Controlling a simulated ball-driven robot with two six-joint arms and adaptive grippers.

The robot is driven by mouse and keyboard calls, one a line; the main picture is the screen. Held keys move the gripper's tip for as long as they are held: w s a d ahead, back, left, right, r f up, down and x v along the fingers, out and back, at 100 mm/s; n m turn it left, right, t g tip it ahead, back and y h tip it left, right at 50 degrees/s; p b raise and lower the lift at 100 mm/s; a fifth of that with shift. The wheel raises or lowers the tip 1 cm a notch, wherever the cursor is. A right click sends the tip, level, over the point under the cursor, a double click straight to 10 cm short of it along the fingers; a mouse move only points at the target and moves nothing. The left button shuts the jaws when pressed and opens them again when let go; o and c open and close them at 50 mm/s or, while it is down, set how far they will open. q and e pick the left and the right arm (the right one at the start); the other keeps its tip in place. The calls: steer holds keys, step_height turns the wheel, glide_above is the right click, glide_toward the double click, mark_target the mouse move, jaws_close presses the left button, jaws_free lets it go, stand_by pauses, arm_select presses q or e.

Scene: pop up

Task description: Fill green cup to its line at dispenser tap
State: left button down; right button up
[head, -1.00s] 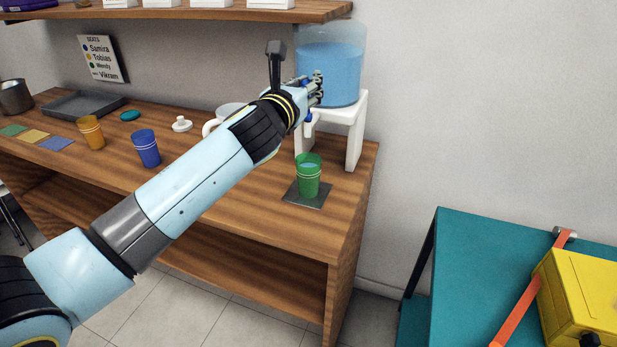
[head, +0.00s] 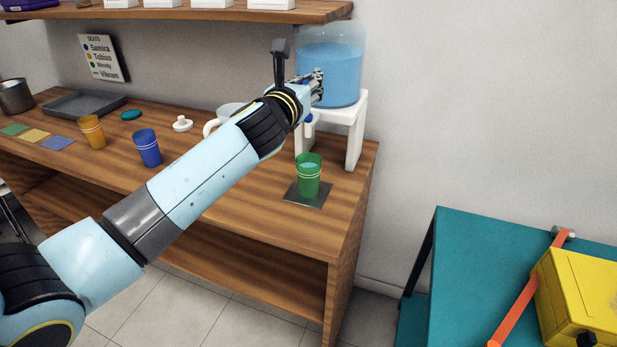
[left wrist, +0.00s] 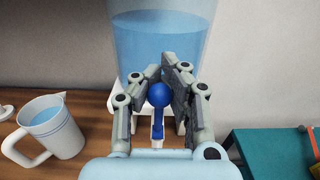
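The green cup (head: 308,178) stands upright on a dark square pad (head: 318,198) below the dispenser tap (head: 309,118). Light blue water shows inside the cup, and white lines ring it; the exact level against a line is too small to tell. The dispenser tank (head: 332,75) holds blue water on a white stand (head: 356,130). My left gripper (head: 316,88) is at the front of the dispenser, above the cup. In the left wrist view its fingers (left wrist: 162,78) flank the tap's blue knob (left wrist: 159,95); contact is unclear. My right gripper is not in view.
A white jug (left wrist: 52,130) of water stands left of the dispenser. A blue cup (head: 147,148) and an orange cup (head: 91,132) stand farther left on the wooden counter (head: 250,222). A teal table (head: 470,260) with a yellow box (head: 580,295) is at right.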

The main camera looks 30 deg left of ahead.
arm_select(q)
steer(key=shift+w, duration=0.25)
steer(key=c, duration=1.4)
jaws_free()
steer(key=v, duration=1.2)
